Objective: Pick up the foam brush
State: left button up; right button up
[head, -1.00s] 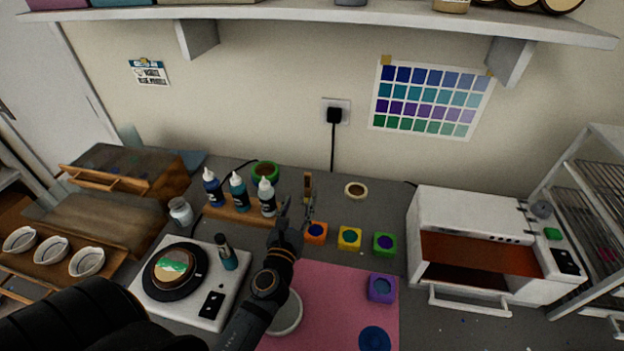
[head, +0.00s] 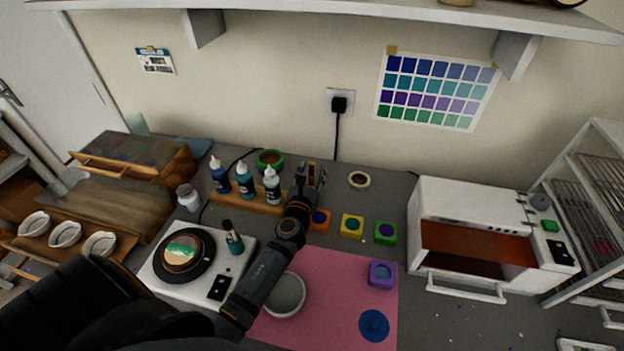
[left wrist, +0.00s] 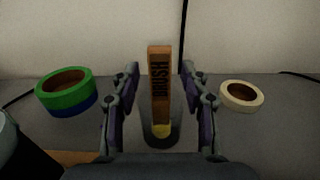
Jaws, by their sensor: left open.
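The foam brush (left wrist: 160,84) stands upright with its wooden handle, marked BRUSH, pointing up. Its lower end is in a dark see-through cup (left wrist: 161,134) in the left wrist view. In the head view the brush handle (head: 312,169) shows partly behind my gripper. My left gripper (head: 311,178) is open, with one finger on each side of the brush. In the left wrist view the fingers of the left gripper (left wrist: 160,92) stand apart from the handle, with gaps on both sides. My right gripper is not in view.
Several dye bottles (head: 245,181) stand left of my gripper. A green tape roll (left wrist: 65,91) and a cream tape roll (left wrist: 241,96) flank the brush. Coloured cubes (head: 352,226) sit to the right. A pink mat (head: 335,290) and white oven (head: 465,235) are nearer and right.

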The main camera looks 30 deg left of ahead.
pick_arm(q)
jog(key=shift+s+r, duration=0.1)
jog(key=shift+s, duration=0.1)
jog(key=shift+c, duration=0.9)
jog(key=c, duration=0.5)
grip_shut()
notch_tip(320, 180, up, 18)
jog(key=p, duration=1.1)
